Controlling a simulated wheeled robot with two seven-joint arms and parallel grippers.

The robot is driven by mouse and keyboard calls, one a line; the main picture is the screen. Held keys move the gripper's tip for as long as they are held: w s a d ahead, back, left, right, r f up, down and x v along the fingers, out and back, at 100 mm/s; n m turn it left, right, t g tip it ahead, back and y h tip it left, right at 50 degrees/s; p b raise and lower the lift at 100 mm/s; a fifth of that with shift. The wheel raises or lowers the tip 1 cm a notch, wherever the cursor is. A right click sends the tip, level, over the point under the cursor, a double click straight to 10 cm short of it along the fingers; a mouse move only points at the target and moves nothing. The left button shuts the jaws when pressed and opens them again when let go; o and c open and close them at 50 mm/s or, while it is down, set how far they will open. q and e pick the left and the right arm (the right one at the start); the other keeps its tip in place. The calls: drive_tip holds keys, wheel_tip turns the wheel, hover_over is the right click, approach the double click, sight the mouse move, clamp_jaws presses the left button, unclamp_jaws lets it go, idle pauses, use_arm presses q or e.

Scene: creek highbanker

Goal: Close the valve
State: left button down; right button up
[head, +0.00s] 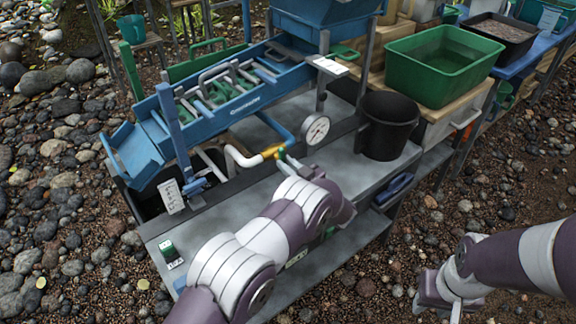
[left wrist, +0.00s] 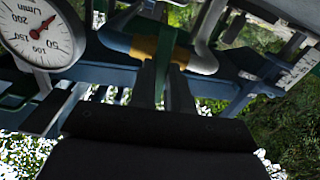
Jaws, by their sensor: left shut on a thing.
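The valve has a yellow body (head: 270,152) on the pipe, between a white bend and a blue hose, above the grey bench. Its green handle (head: 281,154) is at my left gripper (head: 287,163), whose fingers are mostly hidden by my wrist in the head view. In the left wrist view the yellow body (left wrist: 143,47) is ahead, and the left gripper (left wrist: 165,88) is shut on the green handle (left wrist: 175,62) between its dark fingers. My right gripper (head: 436,308) is low at the bottom right, away from the valve, its fingers apart and empty.
A round gauge (head: 316,129) with a red needle stands close right of the valve. A black bucket (head: 387,125) and green tub (head: 442,65) are further right. The blue sluice (head: 235,95) is behind. The bench front (head: 355,165) is fairly clear.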

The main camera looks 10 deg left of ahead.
use_arm(q)
drive_tip(key=c, duration=1.1)
unclamp_jaws()
drive_tip(key=shift+s+d, duration=0.1)
drive_tip(key=p+v, duration=0.1)
drive_tip(key=v, duration=1.1)
drive_tip(key=shift+s+d, duration=0.15)
drive_tip(key=shift+s, duration=0.05)
